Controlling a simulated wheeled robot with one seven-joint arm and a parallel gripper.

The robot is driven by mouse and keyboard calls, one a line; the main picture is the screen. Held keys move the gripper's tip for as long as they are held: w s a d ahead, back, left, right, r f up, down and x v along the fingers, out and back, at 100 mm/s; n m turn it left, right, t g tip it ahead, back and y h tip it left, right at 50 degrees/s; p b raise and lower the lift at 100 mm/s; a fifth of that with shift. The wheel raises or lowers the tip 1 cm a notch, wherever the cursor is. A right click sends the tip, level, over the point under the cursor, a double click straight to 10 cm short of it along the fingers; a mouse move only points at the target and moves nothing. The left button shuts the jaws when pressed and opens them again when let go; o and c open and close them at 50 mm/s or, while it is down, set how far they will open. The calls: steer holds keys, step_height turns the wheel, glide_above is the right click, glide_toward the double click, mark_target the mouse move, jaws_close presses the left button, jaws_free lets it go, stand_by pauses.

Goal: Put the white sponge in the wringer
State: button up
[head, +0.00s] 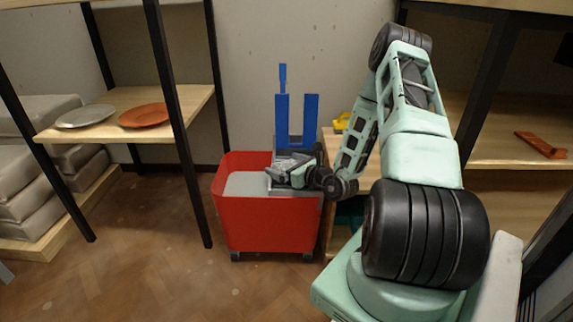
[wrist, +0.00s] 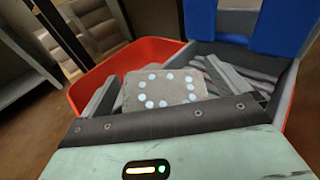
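The white sponge (wrist: 172,90) looks like a pale grey block with a ring of light dots. In the wrist view it fills the gap between the two fingers of my gripper (wrist: 165,84), which appears shut on it. In the head view my gripper (head: 281,174) is over the bucket, beside the wringer, and the sponge is hard to make out. The wringer (head: 297,148) is a grey box with blue uprights on the bucket's right side. The wrist view shows its grey slatted inside (wrist: 252,66) just beyond the right finger. The sponge's underside is hidden.
The red wheeled bucket (head: 267,222) has a flat grey surface inside. A shelf at left holds a grey plate (head: 86,116) and an orange plate (head: 144,115). A yellow item (head: 342,122) sits behind my arm. The floor left of the bucket is clear.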

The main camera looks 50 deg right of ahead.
steer(key=shift+r, duration=0.5)
steer(key=s+p, duration=0.1)
steer(key=s, duration=0.2)
steer(key=s+r+p, duration=0.1)
steer(key=s+p, duration=0.1)
steer(key=s, duration=0.2)
steer(key=s+p, duration=0.2)
steer(key=s, duration=0.1)
steer(key=shift+s+a+r, duration=0.25)
steer(key=shift+a+r, duration=0.1)
steer(key=shift+a, duration=0.05)
steer(key=shift+s, duration=0.65)
